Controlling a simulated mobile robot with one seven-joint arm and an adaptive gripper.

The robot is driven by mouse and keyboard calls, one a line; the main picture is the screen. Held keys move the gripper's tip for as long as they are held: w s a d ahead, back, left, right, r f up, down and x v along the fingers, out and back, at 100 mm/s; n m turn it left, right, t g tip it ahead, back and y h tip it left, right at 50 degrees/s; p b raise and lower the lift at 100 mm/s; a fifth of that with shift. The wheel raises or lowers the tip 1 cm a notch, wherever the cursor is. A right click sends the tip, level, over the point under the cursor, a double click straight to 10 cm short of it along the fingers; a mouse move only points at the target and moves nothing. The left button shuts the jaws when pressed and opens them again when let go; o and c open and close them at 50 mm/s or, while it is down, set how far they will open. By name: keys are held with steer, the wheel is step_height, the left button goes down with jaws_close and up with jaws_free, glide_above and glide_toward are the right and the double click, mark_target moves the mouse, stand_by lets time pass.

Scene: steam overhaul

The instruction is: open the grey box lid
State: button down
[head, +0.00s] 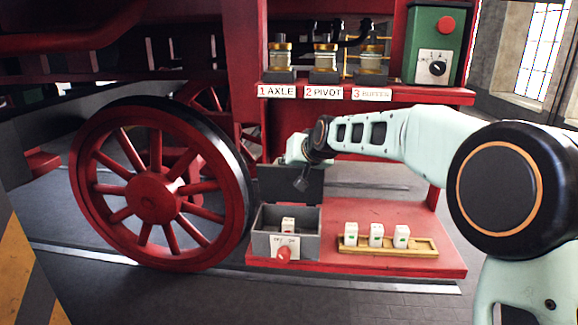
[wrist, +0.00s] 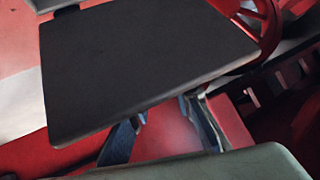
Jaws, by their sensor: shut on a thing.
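The grey box (head: 264,243) stands open on the red platform, with a white label and a red knob on its front. Its lid (head: 278,180) stands raised, roughly upright, at the back of the box. In the wrist view the lid (wrist: 140,65) is a large dark panel that covers part of my fingers. My gripper (head: 302,182) is at the lid's upper part, above the box, and is shut on the lid. The gripper's fingers (wrist: 165,128) show below the panel in the wrist view. Their exact contact with the lid is hidden.
A small white block (head: 288,225) is inside the box. A wooden tray (head: 390,249) with three white blocks lies to the right. A red spoked wheel (head: 152,193) stands close on the left. A shelf (head: 390,95) with several oilers and a green box (head: 433,45) is above.

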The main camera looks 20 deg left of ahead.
steer(key=shift+w+d+f, duration=0.2)
steer(key=shift+w+d, duration=0.05)
steer(key=shift+d, duration=0.2)
steer(key=c, duration=1.7)
jaws_free()
steer(key=shift+d, duration=0.1)
steer(key=shift+c, duration=0.2)
steer(key=shift+s+r, duration=0.15)
steer(key=v, duration=1.1)
steer(key=shift+s+d+r, duration=0.15)
steer(key=shift+s, duration=0.1)
steer(key=shift+c, duration=0.3)
